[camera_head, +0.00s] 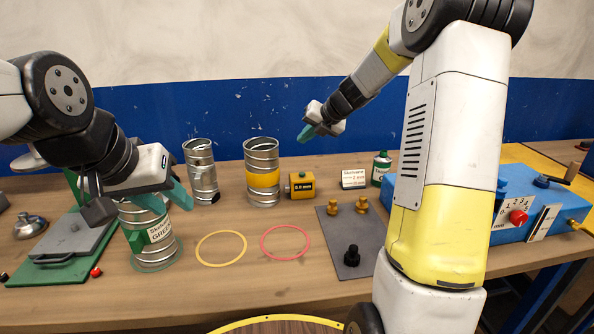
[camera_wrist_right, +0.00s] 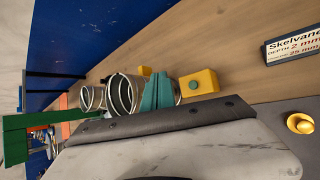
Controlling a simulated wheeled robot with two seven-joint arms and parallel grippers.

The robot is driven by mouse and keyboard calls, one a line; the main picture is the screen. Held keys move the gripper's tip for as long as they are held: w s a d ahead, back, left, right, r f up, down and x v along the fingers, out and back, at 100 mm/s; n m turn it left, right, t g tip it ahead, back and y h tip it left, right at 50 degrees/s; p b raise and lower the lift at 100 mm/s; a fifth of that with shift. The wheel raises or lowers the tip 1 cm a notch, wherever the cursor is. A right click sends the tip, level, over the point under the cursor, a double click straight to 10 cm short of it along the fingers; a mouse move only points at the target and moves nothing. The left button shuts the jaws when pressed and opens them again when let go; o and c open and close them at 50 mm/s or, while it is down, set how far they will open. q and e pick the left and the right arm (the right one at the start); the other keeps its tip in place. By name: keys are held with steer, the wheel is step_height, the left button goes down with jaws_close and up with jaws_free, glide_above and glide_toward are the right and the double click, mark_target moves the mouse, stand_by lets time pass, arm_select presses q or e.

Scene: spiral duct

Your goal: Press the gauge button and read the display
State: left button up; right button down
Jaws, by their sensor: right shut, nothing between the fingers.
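The gauge (camera_head: 301,185) is a small yellow box on the table, with a display reading 0.0 mm on its front. In the right wrist view the yellow box (camera_wrist_right: 203,82) shows a round green button (camera_wrist_right: 193,85). My right gripper (camera_head: 306,133) is shut and empty, above and behind the gauge, apart from it. Its teal fingers also show in the right wrist view (camera_wrist_right: 157,92). My left gripper (camera_head: 166,198) is at the top of the green-labelled duct (camera_head: 151,236); whether its fingers grip the rim is unclear.
A yellow-banded duct (camera_head: 262,174) stands just left of the gauge, with a plain duct (camera_head: 201,172) farther left. A yellow ring (camera_head: 221,263) and a red ring (camera_head: 285,258) lie in front. A grey mat (camera_head: 332,242) holds several knobs. A blue device (camera_head: 522,235) stands at right.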

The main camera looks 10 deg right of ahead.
mark_target(304, 174)
steer(key=shift+f, duration=0.15)
steer(key=shift+f, duration=4.3)
steer(key=shift+f, duration=0.4)
steer(key=shift+f, duration=0.4)
steer(key=shift+r, duration=0.85)
steer(key=shift+r, duration=2.5)
